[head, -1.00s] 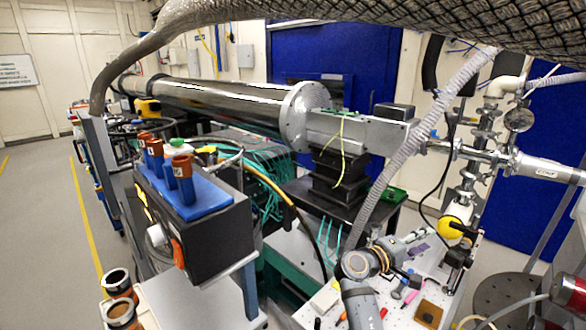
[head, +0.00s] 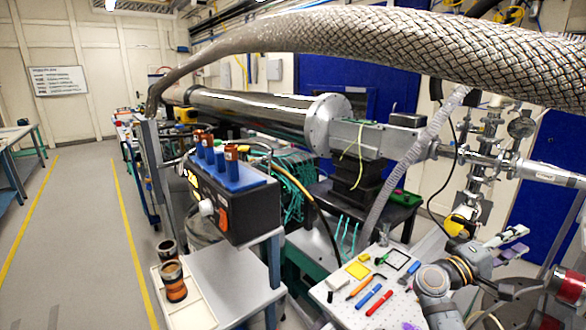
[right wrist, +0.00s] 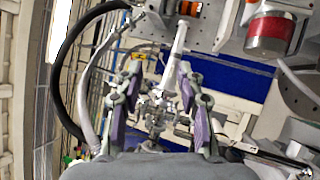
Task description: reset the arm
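My right gripper (head: 510,243) is at the right of the head view, beside the white perforated board (head: 330,306) and below the vacuum fittings. In the right wrist view its two purple-padded fingers (right wrist: 160,100) stand apart with nothing visible between them. It is open and empty. My left gripper is in neither view.
Tools, including a red marker (head: 379,303) and a yellow pad (head: 358,270), lie on the board. A steel beam pipe (head: 245,105) runs behind. The floor (head: 85,235) at left is clear.

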